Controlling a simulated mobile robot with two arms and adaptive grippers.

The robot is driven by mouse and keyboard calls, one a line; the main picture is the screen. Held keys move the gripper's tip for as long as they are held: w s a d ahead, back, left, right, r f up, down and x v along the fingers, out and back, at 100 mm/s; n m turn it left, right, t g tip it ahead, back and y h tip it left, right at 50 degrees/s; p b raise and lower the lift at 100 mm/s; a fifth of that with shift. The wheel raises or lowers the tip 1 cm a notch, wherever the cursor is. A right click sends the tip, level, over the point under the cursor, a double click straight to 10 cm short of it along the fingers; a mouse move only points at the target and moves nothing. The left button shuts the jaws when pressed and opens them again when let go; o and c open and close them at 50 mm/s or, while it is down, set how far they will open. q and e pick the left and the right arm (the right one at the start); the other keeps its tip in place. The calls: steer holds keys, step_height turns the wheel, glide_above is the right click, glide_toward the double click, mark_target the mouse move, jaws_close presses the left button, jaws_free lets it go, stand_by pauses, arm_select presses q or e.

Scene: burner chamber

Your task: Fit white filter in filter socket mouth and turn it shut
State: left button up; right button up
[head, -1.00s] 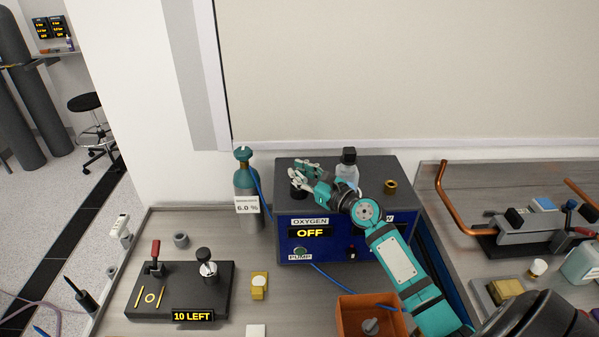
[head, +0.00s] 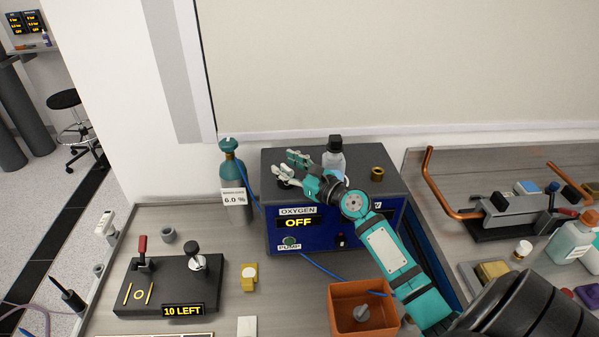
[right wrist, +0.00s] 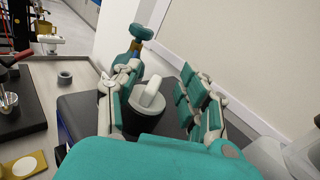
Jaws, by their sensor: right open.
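My right gripper (head: 289,167) is over the left part of the top of the dark blue oxygen box (head: 385,233). In the right wrist view its two fingers (right wrist: 165,85) are spread apart, with a white round piece with a raised grip bar, likely the white filter (right wrist: 150,97), between them. The white piece sits on a dark round socket (right wrist: 143,121); its seating is partly hidden by the gripper. In the head view the dark socket (head: 286,183) shows under the fingers, and the white piece is hard to make out. My left gripper is not in view.
A clear bottle with a black cap (head: 334,160) and a brass ring (head: 377,173) are on the box top. A teal cylinder (head: 233,185) stands left of the box. An orange bin (head: 345,292) holding a grey knobbed piece (head: 362,313) is in front.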

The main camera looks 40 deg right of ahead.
steer(key=s+d, duration=0.2)
steer(key=s, duration=0.9)
steer(key=shift+s, duration=0.15)
steer(key=shift+d, duration=0.1)
